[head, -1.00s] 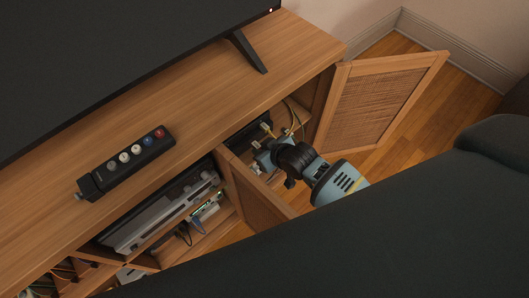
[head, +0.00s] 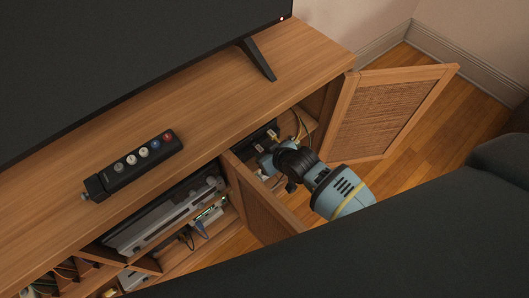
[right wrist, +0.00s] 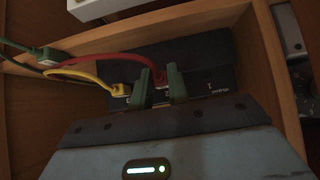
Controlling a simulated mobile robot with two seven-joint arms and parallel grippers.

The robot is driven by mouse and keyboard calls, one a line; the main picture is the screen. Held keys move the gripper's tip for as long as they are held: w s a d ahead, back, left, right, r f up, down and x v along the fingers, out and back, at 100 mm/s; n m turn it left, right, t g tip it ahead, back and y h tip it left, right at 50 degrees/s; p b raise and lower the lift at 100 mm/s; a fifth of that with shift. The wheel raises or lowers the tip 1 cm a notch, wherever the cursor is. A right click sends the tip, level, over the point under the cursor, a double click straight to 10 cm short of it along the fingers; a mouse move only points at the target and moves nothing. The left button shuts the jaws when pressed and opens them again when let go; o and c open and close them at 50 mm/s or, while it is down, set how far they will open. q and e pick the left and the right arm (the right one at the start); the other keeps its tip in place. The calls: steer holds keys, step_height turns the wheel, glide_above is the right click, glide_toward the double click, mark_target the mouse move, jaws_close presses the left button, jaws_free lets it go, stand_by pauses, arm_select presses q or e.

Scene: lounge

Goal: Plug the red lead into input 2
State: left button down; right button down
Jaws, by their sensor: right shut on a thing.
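My right gripper (head: 263,157) reaches into the open right-hand cabinet compartment. In the right wrist view its two green fingers (right wrist: 161,86) are shut on the plug of the red lead (right wrist: 146,58), at the front of a black box (right wrist: 190,60). The plug is mostly hidden between the fingers, and I cannot tell whether it is seated in a socket. A yellow lead's plug (right wrist: 119,90) sits at the box just left of the fingers. The box also shows in the head view (head: 262,134). Its small white markings are too small to read. My left gripper is not in view.
A green plug (right wrist: 47,54) with a dark lead lies at the left in the right wrist view. The cabinet doors (head: 388,112) stand open on both sides of my right arm. A dark sofa (head: 400,240) fills the foreground. A black button strip (head: 133,163) lies on the cabinet top.

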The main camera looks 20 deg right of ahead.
steer(key=shift+w+a, duration=0.3)
steer(key=shift+w, duration=0.6)
stand_by(0.9)
steer(key=c, duration=1.3)
jaws_free()
steer(key=shift+o, duration=0.2)
steer(key=shift+s+d+r, duration=0.15)
steer(key=shift+s+r, duration=0.3)
steer(key=p+v, duration=0.2)
steer(key=v, duration=0.4)
steer(key=shift+s, duration=0.2)
steer(key=shift+r, duration=0.15)
